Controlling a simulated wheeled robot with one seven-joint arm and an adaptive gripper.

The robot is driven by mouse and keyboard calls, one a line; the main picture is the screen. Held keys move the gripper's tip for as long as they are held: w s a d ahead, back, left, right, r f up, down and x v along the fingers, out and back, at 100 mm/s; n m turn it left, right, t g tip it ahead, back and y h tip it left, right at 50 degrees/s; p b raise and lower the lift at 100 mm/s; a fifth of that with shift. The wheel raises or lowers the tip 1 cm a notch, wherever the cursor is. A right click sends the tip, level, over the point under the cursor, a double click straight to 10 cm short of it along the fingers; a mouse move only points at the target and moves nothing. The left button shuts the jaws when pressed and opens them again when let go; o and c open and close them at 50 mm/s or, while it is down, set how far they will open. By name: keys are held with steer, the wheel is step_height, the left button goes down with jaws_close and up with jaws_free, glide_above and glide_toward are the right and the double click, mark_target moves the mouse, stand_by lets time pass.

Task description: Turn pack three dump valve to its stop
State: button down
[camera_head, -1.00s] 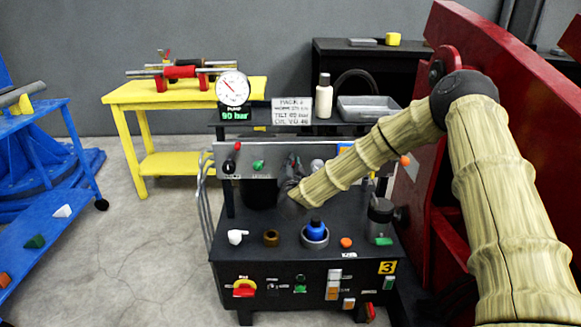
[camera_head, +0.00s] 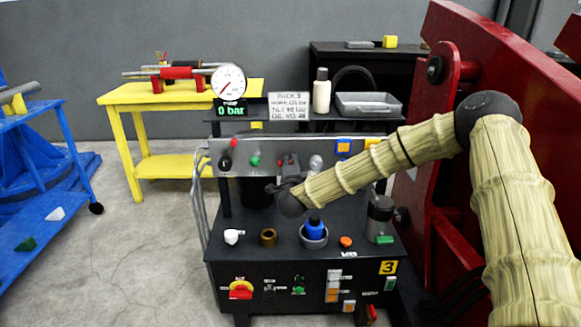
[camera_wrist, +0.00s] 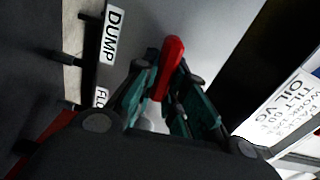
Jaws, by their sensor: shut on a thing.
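Pack three is the dark bench cabinet (camera_head: 225,225) with the yellow 3 plate (camera_head: 388,267). In the wrist view, a red valve handle (camera_wrist: 166,62) stands between the fingers of my gripper (camera_wrist: 165,88), beside a DUMP label (camera_wrist: 112,35). The gripper is shut on this handle. In the head view my gripper (camera_head: 288,172) is at the upright panel, and it largely hides the handle. The pressure gauge (camera_head: 229,82) above the panel has a display reading 0 bar (camera_head: 231,111).
A black-and-red knob (camera_head: 229,150) and a green knob (camera_head: 255,160) are left of my gripper on the panel. A blue-capped filler (camera_head: 314,230) and a glass jar (camera_head: 380,220) stand on the top. A red frame (camera_head: 440,130) rises close on the right.

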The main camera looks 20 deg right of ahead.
steer(key=shift+d+f+m, duration=0.1)
steer(key=shift+f+m, duration=0.1)
steer(key=shift+m, duration=0.3)
steer(key=c, duration=1.5)
jaws_free()
steer(key=shift+o, duration=0.2)
steer(key=shift+r, duration=0.1)
steer(key=v, duration=1.2)
